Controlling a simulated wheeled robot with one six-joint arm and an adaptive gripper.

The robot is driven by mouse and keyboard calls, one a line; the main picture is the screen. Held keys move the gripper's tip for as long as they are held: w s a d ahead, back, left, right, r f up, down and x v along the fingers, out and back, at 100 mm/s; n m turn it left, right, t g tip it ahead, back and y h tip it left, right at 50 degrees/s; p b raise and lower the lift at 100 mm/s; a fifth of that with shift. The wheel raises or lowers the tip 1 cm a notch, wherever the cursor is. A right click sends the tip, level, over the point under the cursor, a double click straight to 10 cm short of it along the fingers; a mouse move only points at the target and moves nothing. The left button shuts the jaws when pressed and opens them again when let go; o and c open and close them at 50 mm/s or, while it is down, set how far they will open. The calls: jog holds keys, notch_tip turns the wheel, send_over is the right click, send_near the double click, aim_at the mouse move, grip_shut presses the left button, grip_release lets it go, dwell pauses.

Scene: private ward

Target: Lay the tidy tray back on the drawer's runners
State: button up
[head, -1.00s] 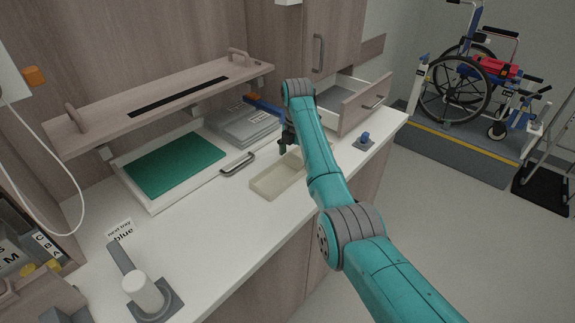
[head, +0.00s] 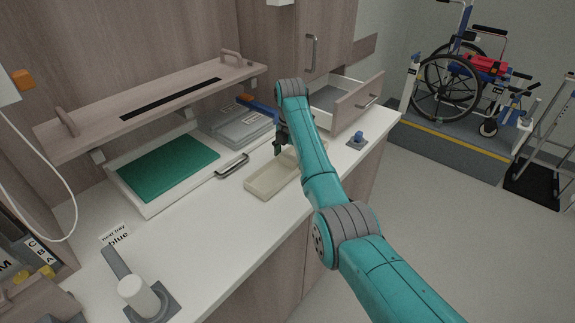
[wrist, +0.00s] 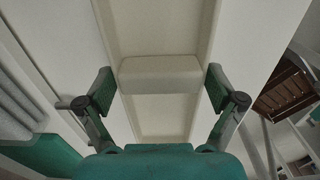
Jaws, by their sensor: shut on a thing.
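The tidy tray (head: 262,184) is a shallow, cream, oblong tray over the white counter, partly hidden behind my arm. I cannot tell whether it touches the counter.
A blue-knobbed grey block (head: 358,140) stands on the counter near the drawer. A white cylinder (head: 136,294) stands at front left.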

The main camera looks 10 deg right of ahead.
aim_at(290, 157)
jog(key=shift+r, duration=2.75)
